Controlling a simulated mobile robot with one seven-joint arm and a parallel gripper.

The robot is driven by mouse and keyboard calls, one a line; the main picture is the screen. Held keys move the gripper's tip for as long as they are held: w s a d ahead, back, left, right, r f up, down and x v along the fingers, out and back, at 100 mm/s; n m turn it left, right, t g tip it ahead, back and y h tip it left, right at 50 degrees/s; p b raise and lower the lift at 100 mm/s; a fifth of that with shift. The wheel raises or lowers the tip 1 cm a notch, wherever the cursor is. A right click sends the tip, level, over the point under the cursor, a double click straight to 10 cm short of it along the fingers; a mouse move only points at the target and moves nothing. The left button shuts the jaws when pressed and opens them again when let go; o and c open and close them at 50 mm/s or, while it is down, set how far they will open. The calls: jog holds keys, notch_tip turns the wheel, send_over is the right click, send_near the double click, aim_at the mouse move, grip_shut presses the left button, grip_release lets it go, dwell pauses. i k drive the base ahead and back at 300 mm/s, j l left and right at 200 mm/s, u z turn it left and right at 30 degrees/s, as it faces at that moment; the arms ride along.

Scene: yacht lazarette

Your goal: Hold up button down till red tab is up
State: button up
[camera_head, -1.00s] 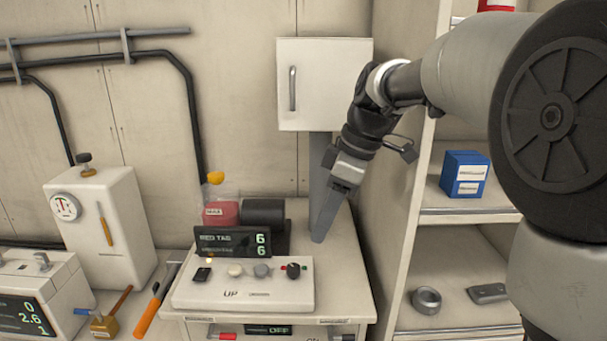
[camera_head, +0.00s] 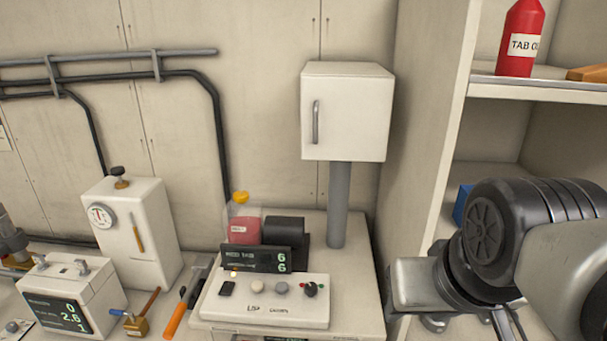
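The control panel (camera_head: 222,310) is a white slanted box on the bench at centre. It carries a round whitish button (camera_head: 253,288) above the label "UP", a grey button (camera_head: 281,288) beside it and a black knob (camera_head: 310,289). A dark display (camera_head: 256,259) behind it seems to read "RED TAB", with two green sixes. I cannot make out a raised red tab. My arm is folded at the lower right, apart from the panel. My gripper's fingers do not show, and nothing touches the UP button.
An orange-handled tool (camera_head: 175,318) lies left of the panel. A white gauge box (camera_head: 150,235) and a metered box (camera_head: 62,298) stand farther left. A white cabinet (camera_head: 346,112) on a grey post (camera_head: 339,205) rises behind. Shelves with a red bottle (camera_head: 520,40) stand right.

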aim_at(257, 286)
jog(key=k+l+u, duration=0.1)
jog(key=u, duration=0.85)
jog(key=i+j+z, duration=0.4)
jog(key=j, duration=0.25)
jog(key=i, duration=0.1)
